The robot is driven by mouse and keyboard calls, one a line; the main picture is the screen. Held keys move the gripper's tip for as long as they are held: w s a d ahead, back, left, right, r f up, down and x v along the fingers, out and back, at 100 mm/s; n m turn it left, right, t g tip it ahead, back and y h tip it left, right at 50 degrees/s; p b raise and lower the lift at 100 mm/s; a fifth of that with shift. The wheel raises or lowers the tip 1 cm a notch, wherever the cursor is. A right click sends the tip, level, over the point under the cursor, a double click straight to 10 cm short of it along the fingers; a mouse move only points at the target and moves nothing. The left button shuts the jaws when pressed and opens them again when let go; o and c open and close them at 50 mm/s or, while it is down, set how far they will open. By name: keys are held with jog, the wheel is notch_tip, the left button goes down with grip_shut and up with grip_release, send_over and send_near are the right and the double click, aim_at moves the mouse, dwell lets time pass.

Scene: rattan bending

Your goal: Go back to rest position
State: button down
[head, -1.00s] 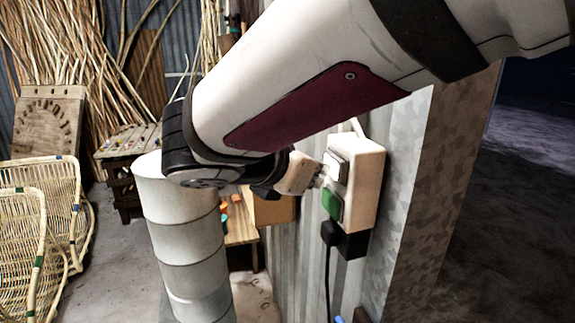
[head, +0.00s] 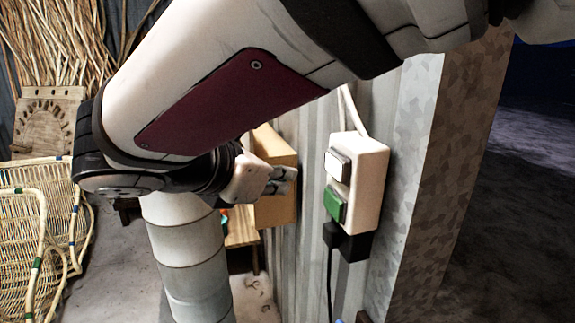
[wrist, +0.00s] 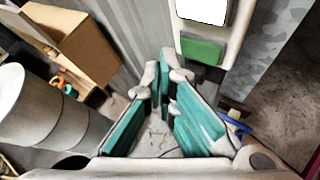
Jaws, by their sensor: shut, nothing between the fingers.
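My gripper (head: 286,180) is at the end of my arm, to the left of a white wall switch box (head: 368,185). Its fingers are shut and hold nothing, and there is a clear gap to the box. In the wrist view my gripper (wrist: 160,82) shows its green-padded fingers meeting at the tips. The box has a white rocker (head: 338,165) above a green one (head: 334,204). Both also show at the top of the wrist view, the white rocker (wrist: 203,10) bright and the green one (wrist: 202,50) below it.
A white segmented cylinder (head: 187,250) stands under my arm. A cardboard-coloured box (head: 276,207) is by the corrugated wall (head: 312,130). Woven rattan chair frames (head: 38,230) are at the left. A black plug (head: 352,245) and cable hang below the switch box. Open floor lies at the right.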

jog(key=shift+d, duration=0.1)
jog(key=s+d+f+m+g+y+b, duration=0.1)
jog(key=s+d+f+m+g+y, duration=0.1)
jog(key=s+d+m, duration=0.5)
jog(key=s+d+f+m+g+y+b, duration=0.1)
jog(key=s+d+f+m+y, duration=0.4)
jog(key=d+m, duration=0.7)
jog(key=shift+s+f+m+g, duration=0.75)
jog(key=shift+s+m, duration=0.35)
jog(key=shift+m, duration=2.4)
